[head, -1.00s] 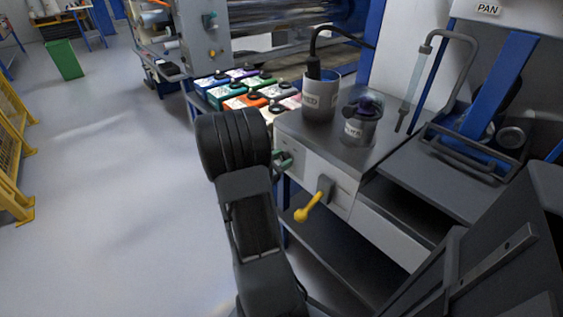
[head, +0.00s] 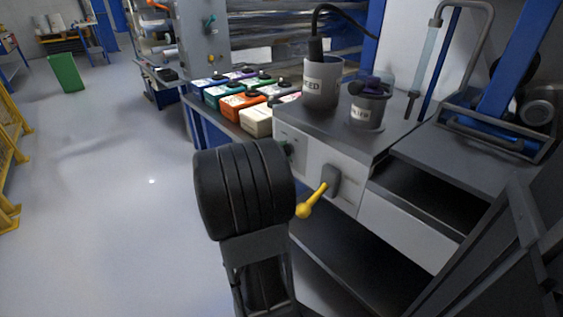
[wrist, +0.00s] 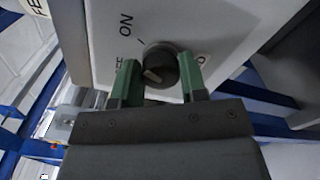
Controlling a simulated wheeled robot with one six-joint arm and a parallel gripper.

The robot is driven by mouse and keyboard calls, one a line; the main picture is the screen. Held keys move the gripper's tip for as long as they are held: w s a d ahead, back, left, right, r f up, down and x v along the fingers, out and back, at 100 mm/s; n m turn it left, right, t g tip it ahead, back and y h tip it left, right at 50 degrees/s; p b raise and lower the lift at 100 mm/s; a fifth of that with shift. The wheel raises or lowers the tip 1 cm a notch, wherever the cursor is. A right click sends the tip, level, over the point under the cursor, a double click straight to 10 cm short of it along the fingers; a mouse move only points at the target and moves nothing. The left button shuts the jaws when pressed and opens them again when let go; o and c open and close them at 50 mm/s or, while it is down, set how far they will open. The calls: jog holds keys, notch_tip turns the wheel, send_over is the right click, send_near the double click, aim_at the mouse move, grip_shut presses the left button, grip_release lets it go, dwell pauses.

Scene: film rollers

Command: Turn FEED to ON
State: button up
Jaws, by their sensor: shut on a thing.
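The FEED knob is a round dark knob (wrist: 165,53) with a pale pointer mark, on a light panel in the wrist view. The letters "ON" are printed above and left of it, beside a short tick line. The pale mark points down and left, away from "ON". Part of a label starting "FE" (wrist: 38,6) shows at the top left. My gripper (wrist: 158,66) has its two green fingers on either side of the knob, shut on it. In the head view my dark arm hides most of the gripper and the knob.
A yellow-handled lever (head: 312,201) sticks out of the cabinet front, close to the right of my arm. Two grey pots, one marked FEED (head: 321,85) and another (head: 367,108), stand on the cabinet top. Coloured boxes (head: 236,105) lie behind.

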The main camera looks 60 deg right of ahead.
jog(key=shift+f+m+b, duration=0.15)
jog(key=shift+m+b, duration=0.55)
jog(key=o, duration=0.9)
jog(key=p+v, duration=0.3)
jog(key=v, duration=1)
jog(key=shift+w+a, duration=0.2)
jog(key=shift+a, duration=0.15)
